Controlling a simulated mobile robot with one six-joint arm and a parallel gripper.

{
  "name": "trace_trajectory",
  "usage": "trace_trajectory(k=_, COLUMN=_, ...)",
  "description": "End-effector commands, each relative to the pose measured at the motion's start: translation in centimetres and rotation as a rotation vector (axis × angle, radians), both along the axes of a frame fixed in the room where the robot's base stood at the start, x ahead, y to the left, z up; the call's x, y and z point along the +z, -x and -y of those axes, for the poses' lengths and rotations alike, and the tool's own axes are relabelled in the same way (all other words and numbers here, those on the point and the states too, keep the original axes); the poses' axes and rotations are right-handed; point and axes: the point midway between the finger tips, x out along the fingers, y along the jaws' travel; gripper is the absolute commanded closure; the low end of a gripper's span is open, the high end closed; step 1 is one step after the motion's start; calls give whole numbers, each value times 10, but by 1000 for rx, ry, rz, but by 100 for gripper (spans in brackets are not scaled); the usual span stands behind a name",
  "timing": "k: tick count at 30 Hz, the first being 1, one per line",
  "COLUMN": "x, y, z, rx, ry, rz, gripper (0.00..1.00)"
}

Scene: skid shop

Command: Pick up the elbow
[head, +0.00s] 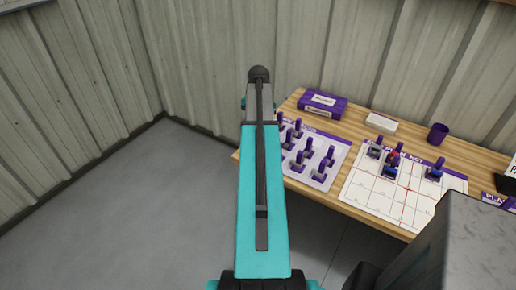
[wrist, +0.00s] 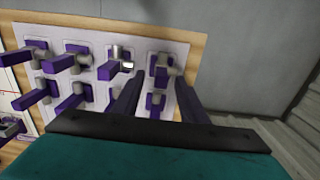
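Several grey pipe fittings stand on purple holders on a white board (wrist: 88,32) in the wrist view. One grey fitting (wrist: 160,66) sits at the end of the upper row, beyond and between my fingertips. Another grey fitting (wrist: 120,55), with a bright end, is just left of it. I cannot tell for certain which fitting is the elbow. My gripper (wrist: 160,82) is open, with its two dark fingers apart and nothing visibly held. In the head view the board (head: 322,150) lies right of my arm, which hides its left part and my gripper.
The wooden table (head: 290,108) carries a purple box (head: 322,103), a white block (head: 381,122), a purple cup (head: 437,134) and a gridded sheet (head: 375,192) with several fittings. Corrugated walls (head: 330,45) stand close behind. The floor (head: 150,190) at left is clear.

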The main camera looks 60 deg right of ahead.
Motion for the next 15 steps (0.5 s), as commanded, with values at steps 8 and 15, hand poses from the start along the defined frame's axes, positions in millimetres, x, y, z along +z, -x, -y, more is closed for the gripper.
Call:
trace_trajectory(k=8, x=-12, y=-1, z=0, rx=0, ry=-2, rz=-1, gripper=61)
trace_trajectory(k=15, x=-32, y=-3, z=1, rx=0, ry=-1, rz=-1, gripper=61)
